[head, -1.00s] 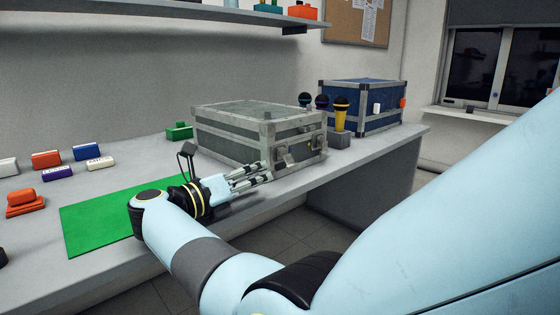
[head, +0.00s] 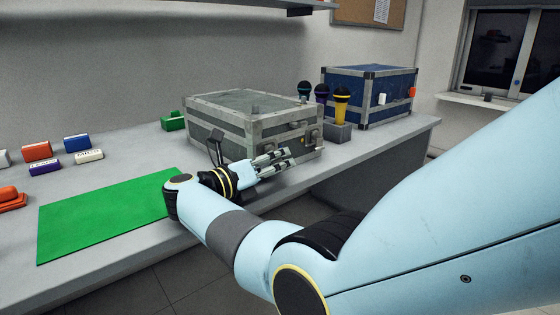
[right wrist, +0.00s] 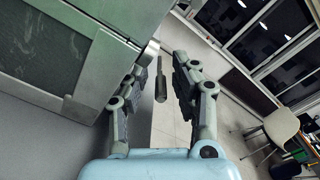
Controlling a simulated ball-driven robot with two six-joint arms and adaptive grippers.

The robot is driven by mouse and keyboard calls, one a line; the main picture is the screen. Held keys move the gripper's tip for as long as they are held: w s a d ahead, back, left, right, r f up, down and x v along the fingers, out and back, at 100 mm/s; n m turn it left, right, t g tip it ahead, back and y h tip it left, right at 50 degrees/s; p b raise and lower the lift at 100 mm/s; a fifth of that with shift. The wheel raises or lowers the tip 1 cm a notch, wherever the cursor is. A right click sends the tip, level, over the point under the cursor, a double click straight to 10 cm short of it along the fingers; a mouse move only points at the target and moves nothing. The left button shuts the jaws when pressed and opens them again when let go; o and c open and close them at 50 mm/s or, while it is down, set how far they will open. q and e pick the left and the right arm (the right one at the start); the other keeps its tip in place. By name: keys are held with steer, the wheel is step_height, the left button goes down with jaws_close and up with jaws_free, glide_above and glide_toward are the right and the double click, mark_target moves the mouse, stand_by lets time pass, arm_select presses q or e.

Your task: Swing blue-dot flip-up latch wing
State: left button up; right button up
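A grey case (head: 205,128) with metal edging stands on the bench, lid down; it also shows in the right wrist view (right wrist: 50,58). Small fittings (head: 302,140) show on its right-hand front face, but no blue dot is clear. My right gripper (head: 288,156) is just in front of that face, pointing right. In the right wrist view its fingers (right wrist: 164,78) are apart. A dark, rod-like piece (right wrist: 161,86) shows between them by the case edge; I cannot tell whether they touch it. My left gripper is not in view.
A green mat (head: 105,217) lies at the front left. Small coloured blocks (head: 37,150) lie on the left of the bench (head: 125,143).

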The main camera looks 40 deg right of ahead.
steer(key=shift+c, duration=0.4)
steer(key=c, duration=0.5)
jaws_close()
